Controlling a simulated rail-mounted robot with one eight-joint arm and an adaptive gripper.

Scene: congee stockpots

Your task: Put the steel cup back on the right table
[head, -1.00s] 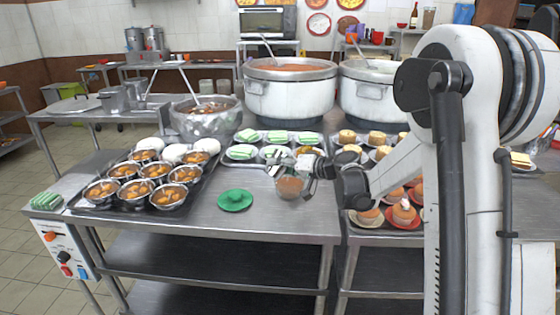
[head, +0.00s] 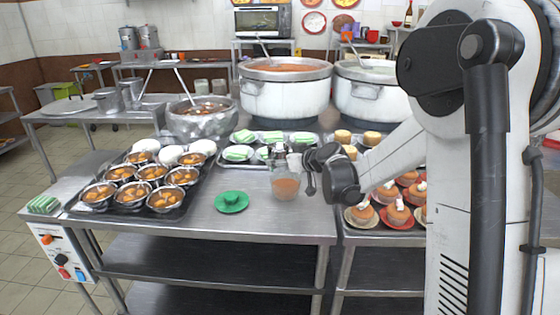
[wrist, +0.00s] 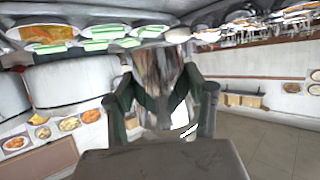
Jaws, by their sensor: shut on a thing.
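My gripper (head: 290,160) is shut on the steel cup, a shiny, mirror-like piece (wrist: 158,72) between its two fingers in the wrist view. In the head view the cup is small and hard to make out at the fingertips. The gripper is above the right end of the left table (head: 262,226), close to the seam with the right table (head: 378,238). A clear jar with orange contents (head: 286,188) shows just below the gripper. Whether the cup touches it I cannot tell. My arm hides much of the right table.
A tray (head: 180,211) of filled bowls stands farther left. Large pots (head: 285,98) stand behind. Cupcakes on small plates (head: 397,213) crowd the right table. Bare steel shows along the left table's front.

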